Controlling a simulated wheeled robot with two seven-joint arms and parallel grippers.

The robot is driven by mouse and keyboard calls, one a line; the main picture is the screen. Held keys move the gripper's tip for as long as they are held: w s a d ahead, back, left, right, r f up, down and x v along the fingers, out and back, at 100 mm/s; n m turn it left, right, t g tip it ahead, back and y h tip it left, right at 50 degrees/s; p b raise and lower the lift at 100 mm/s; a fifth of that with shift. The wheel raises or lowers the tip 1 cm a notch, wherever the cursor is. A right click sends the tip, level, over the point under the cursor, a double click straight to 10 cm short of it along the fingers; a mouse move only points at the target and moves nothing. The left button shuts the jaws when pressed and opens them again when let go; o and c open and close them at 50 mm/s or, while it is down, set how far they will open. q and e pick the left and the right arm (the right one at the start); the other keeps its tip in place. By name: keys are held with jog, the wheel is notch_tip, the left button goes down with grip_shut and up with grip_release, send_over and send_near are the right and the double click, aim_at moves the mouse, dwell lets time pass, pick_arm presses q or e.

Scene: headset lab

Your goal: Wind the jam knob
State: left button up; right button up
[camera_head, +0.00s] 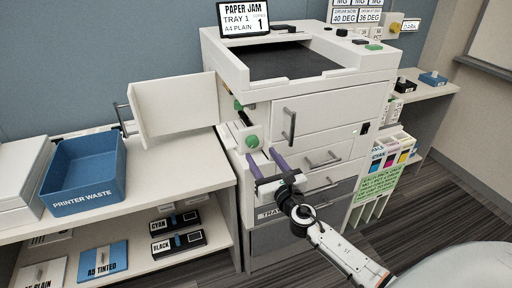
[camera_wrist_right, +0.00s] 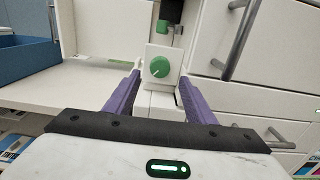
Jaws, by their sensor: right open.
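The jam knob, a round green knob (camera_head: 252,141) with a white pointer line, sits on a white block on the printer's left front, beside the open side door. In the right wrist view the knob (camera_wrist_right: 159,67) is centred ahead, between and beyond the purple fingers. My right gripper (camera_head: 263,157) is open and empty, its fingers pointing at the knob and apart from it. It also shows in the right wrist view (camera_wrist_right: 160,90). My left gripper is out of view.
The open white door (camera_head: 174,103) stands left of the knob. A second green part (camera_head: 238,105) sits above it. A blue printer waste bin (camera_head: 84,172) is on the left counter. Drawer handles (camera_head: 289,126) stick out just right of the knob.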

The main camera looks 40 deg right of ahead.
aim_at(254, 145)
jog(key=x, duration=0.5)
jog(key=shift+w+b, duration=0.35)
jog(key=c, duration=1)
jog(key=shift+c, duration=0.2)
